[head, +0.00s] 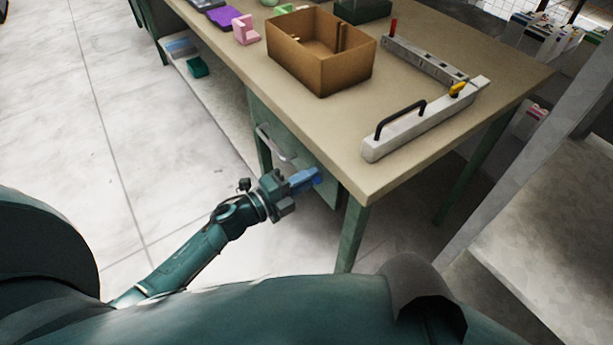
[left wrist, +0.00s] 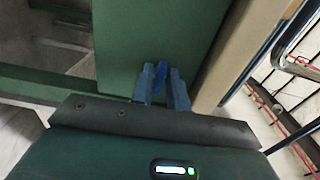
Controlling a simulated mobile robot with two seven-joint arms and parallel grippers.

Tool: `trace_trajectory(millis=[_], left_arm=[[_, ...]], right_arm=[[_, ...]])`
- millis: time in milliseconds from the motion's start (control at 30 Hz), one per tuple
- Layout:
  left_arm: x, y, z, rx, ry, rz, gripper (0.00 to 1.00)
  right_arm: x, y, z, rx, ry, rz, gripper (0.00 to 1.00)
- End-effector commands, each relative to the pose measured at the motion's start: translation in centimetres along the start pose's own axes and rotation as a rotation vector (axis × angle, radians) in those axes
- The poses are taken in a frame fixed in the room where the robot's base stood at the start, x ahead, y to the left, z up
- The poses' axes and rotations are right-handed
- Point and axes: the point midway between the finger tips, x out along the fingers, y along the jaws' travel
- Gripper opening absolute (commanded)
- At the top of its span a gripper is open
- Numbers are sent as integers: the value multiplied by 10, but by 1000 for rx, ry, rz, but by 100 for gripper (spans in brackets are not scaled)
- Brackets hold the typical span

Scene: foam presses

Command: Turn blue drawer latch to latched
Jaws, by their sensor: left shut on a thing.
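The blue drawer latch (left wrist: 161,72) is on the green drawer front under the table. In the head view the blue latch (head: 318,175) shows at the tips of my left gripper (head: 304,180). In the left wrist view my left gripper (left wrist: 163,88) has its two fingers on either side of the blue latch and is shut on it. The fingers hide part of the latch, and I cannot tell its exact turn. The green drawer (head: 293,148) has a metal handle (head: 272,141) to the left of the latch. My right gripper is not in view.
The table (head: 440,130) carries an open cardboard box (head: 335,72), a white press with a black handle (head: 420,130), and a second pale bar with a red knob (head: 425,58). A green table leg (head: 352,235) stands right of the drawer. The floor at left is clear.

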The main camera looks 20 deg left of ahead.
Motion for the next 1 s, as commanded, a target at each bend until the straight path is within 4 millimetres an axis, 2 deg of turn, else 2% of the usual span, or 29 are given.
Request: trace_trajectory(millis=[333, 367, 533, 833, 1000], left_arm=[[0, 0, 0, -3, 0, 0, 0], [0, 0, 0, -3, 0, 0, 18], [0, 0, 0, -2, 0, 0, 31], [-4, 1, 0, -2, 0, 1, 31], [-30, 2, 0, -1, 0, 4, 31]], right_arm=[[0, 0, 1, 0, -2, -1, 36], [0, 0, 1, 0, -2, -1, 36], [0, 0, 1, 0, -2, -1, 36], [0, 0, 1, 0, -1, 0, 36], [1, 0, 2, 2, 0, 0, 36]])
